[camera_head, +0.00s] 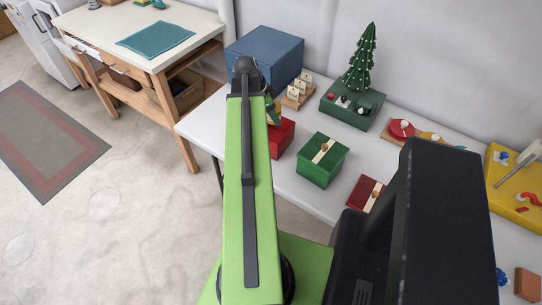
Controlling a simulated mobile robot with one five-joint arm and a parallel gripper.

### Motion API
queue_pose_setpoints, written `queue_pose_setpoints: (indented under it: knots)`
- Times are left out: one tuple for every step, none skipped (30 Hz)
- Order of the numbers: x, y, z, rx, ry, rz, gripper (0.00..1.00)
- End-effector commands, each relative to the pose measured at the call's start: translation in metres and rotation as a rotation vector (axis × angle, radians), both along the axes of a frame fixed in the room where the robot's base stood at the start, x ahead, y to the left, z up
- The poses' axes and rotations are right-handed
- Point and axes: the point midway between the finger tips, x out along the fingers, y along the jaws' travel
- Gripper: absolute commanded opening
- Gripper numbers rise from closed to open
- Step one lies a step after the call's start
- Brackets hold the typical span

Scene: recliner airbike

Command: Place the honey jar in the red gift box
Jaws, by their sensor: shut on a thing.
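The red gift box (283,138) stands on the white table, partly hidden behind my green arm. A flat red lid-like piece with a cream band (367,192) lies nearer on the same table. My gripper (272,109) is at the far end of my arm, just above the red box in the picture, and mostly hidden by the arm. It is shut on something. A small yellowish patch shows there, which may be the honey jar; its shape and its height over the box cannot be made out.
A green gift box (321,166) with a cream band stands right of the red box. Behind are a blue box (272,52), small cards (298,92) and a small tree on a green base (353,105). A yellow tray (510,205) is far right. A wooden workbench (130,25) stands left.

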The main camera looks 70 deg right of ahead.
Motion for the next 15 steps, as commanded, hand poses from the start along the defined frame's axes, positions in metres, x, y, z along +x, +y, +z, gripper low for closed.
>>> queue_pose_setpoints:
  knots:
    - [0.004,0.001,-0.019,-0.004,0.005,-0.030,0.00]
    - [0.005,0.002,-0.021,-0.006,0.006,-0.048,0.00]
    - [0.006,0.003,-0.022,-0.008,0.007,-0.066,0.00]
    - [0.006,0.003,-0.023,-0.009,0.008,-0.076,0.00]
    - [0.007,0.004,-0.022,-0.009,0.008,-0.081,0.00]
    - [0.007,0.004,-0.022,-0.010,0.009,-0.086,0.00]
    - [0.007,0.004,-0.021,-0.011,0.009,-0.088,0.00]
    - [0.007,0.005,-0.021,-0.011,0.008,-0.089,0.00]
    - [0.006,0.004,-0.023,-0.011,0.009,-0.088,0.00]
    - [0.006,0.005,-0.026,-0.011,0.009,-0.088,0.00]
    - [0.006,0.004,-0.030,-0.011,0.009,-0.088,0.00]
    - [0.006,0.004,-0.037,-0.011,0.009,-0.088,0.00]
    - [0.006,0.004,-0.043,-0.010,0.009,-0.087,0.00]
    - [0.006,0.004,-0.050,-0.010,0.009,-0.087,0.00]
    - [0.006,0.004,-0.060,-0.011,0.008,-0.087,0.00]
